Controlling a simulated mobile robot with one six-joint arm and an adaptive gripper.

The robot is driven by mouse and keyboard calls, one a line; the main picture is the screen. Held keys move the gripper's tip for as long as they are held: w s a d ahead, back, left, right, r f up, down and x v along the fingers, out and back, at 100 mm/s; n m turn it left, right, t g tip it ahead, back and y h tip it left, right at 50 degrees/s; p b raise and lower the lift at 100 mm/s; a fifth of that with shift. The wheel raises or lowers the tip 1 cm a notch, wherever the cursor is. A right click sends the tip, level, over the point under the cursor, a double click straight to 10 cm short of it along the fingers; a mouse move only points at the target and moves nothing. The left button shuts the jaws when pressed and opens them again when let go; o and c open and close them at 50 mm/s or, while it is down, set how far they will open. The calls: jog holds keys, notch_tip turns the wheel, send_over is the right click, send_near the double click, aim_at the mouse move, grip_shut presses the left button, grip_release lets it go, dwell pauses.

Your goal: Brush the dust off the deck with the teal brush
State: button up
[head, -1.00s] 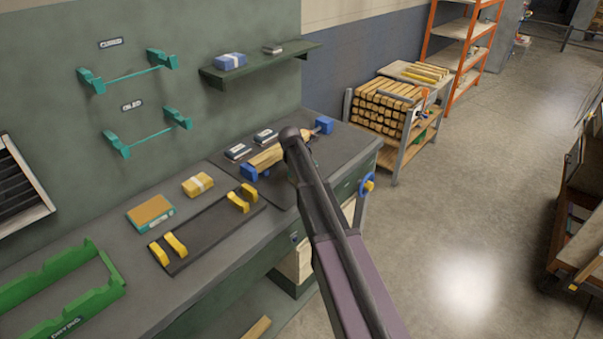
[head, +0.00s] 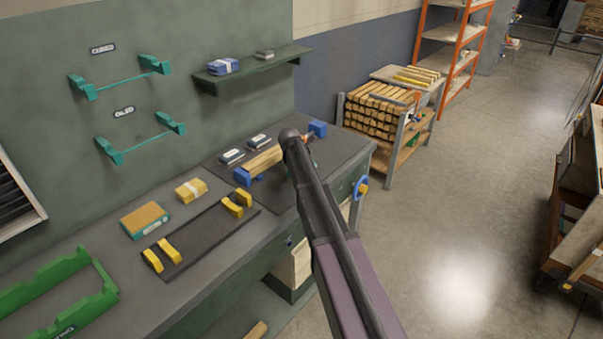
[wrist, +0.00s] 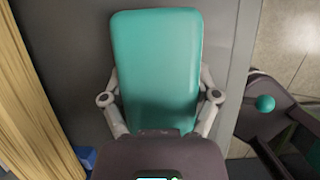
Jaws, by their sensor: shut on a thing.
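The teal brush (wrist: 156,70) fills the middle of the wrist view as a rounded teal block, its underside hidden. My gripper (wrist: 157,108) is shut on it, one finger on each side. In the head view my arm covers the gripper and the brush. The dark deck (head: 275,197) lies at the right end of the bench, and its grey surface shows behind the brush in the wrist view (wrist: 75,60). Whether the brush touches the deck I cannot tell. I cannot make out dust at this size.
A pale wood blank (head: 264,160) lies between blue holders (head: 242,177) on the deck, beside my gripper. A blue handwheel (head: 361,187) sticks out at the bench front. A black plate with yellow cradles (head: 168,250) and a green rack (head: 100,302) are left.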

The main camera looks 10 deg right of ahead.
jog(key=shift+w+d, duration=0.95)
jog(key=shift+d, duration=0.25)
jog(key=shift+w+d, duration=0.55)
jog(key=shift+d, duration=0.2)
jog(key=shift+w+d, duration=0.55)
jog(key=shift+d, duration=0.15)
jog(key=shift+f, duration=0.1)
jog(key=shift+s, duration=0.15)
jog(key=shift+s+a, duration=0.5)
jog(key=shift+a, duration=0.25)
jog(key=shift+s+a, duration=0.5)
jog(key=shift+a, duration=0.25)
jog(key=shift+a, duration=0.1)
jog(key=shift+s+a, duration=1.15)
jog(key=shift+a, duration=0.2)
jog(key=shift+s+a, duration=0.1)
